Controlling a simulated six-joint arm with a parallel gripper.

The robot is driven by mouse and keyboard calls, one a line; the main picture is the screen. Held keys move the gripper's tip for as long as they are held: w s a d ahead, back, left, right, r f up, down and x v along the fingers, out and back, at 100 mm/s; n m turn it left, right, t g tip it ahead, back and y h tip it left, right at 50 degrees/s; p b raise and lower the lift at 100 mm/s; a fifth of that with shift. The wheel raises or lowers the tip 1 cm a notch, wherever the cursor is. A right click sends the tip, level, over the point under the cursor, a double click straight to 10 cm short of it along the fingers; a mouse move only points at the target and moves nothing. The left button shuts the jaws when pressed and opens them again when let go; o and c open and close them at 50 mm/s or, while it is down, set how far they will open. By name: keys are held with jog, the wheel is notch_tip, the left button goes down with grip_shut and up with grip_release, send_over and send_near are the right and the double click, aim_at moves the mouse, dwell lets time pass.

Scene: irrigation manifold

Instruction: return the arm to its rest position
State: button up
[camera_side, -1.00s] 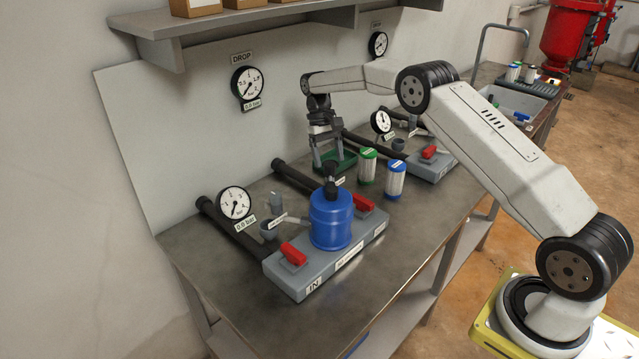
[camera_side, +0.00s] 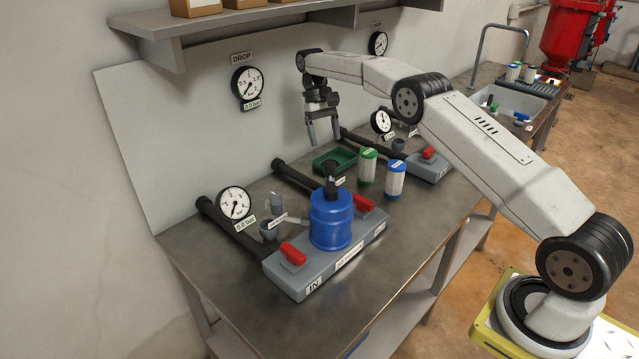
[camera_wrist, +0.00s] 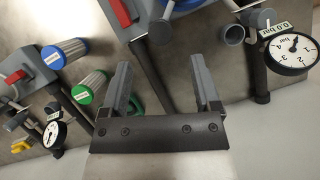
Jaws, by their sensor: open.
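My gripper (camera_side: 323,140) hangs open and empty above the bench in the side view, pointing down, above and a little left of the green tray (camera_side: 335,159). Its two fingers also show apart with nothing between them in the wrist view (camera_wrist: 164,88). The blue filter housing (camera_side: 331,218) stands upright on the grey manifold block (camera_side: 318,268), apart from my gripper. Red valve handles (camera_side: 293,254) sit on either side of it.
A green-capped cartridge (camera_side: 367,166) and a blue-capped cartridge (camera_side: 396,181) stand on the bench right of the tray. Pressure gauges (camera_side: 234,203) and black pipes (camera_side: 296,178) line the back. A shelf (camera_side: 270,24) overhangs the wall board. The bench's front left (camera_side: 225,272) is clear.

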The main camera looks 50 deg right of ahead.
jog(key=shift+a+r, duration=0.1)
jog(key=shift+a, duration=0.1)
jog(key=s+a+f+n+t, duration=0.1)
jog(key=s+a, duration=0.3)
jog(key=s, duration=0.5)
jog(key=s+a+f+n+t, duration=0.1)
jog(key=s+a+t, duration=0.2)
jog(key=s, duration=0.7)
jog(key=s+a+f+n+t+h, duration=0.1)
jog(key=s+a+t, duration=0.1)
jog(key=s+a, duration=0.3)
jog(key=s, duration=0.4)
jog(key=shift+s+a+f+t, duration=0.2)
jog(key=shift+a+f+t, duration=0.15)
jog(key=shift+t, duration=0.05)
jog(key=shift+w, duration=0.1)
jog(key=shift+c, duration=0.2)
